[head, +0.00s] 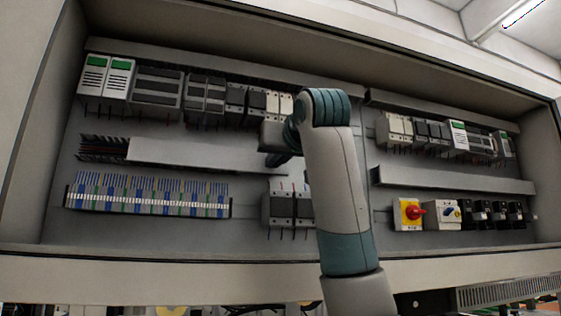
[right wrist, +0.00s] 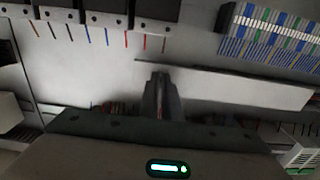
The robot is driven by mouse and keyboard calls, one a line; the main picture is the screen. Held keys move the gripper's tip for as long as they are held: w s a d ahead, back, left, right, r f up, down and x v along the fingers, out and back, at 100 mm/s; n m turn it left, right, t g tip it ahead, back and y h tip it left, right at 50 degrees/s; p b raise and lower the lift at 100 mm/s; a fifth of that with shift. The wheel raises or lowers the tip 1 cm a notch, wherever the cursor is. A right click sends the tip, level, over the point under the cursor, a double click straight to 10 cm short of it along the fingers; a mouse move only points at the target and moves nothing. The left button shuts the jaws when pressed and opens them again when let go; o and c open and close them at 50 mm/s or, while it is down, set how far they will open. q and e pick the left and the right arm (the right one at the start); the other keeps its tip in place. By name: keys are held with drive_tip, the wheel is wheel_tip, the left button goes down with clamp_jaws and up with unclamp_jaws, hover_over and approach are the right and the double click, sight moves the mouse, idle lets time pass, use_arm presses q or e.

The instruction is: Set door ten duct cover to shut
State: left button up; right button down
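A long pale grey duct cover (head: 195,153) lies along the middle of the left panel in the head view. Left of its end, an open stretch of duct (head: 100,148) shows dark fingers and reddish wires. The cover also shows in the right wrist view (right wrist: 240,88), at a slight slant. My right gripper (head: 272,146) is at the cover's right end in the head view, partly hidden by my wrist. In the right wrist view its fingers (right wrist: 161,92) look close together, in front of the cover's left end; contact is unclear. No door label is readable. My left gripper is out of view.
Terminal blocks (head: 148,195) sit below the cover, and a row of modules (head: 155,90) above it. Right of my arm are another grey duct (head: 455,180) and a red-yellow switch (head: 411,213). The cabinet's front lip (head: 150,270) runs below.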

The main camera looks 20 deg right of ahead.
sight(220, 159)
drive_tip(key=a, duration=0.6)
drive_tip(key=shift+s, duration=0.15)
drive_tip(key=a, duration=0.4)
drive_tip(key=shift+s+a, duration=0.1)
drive_tip(key=shift+a, duration=0.45)
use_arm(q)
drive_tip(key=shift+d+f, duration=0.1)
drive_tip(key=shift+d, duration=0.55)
use_arm(e)
drive_tip(key=c, duration=2)
unclamp_jaws()
drive_tip(key=shift+a, duration=0.3)
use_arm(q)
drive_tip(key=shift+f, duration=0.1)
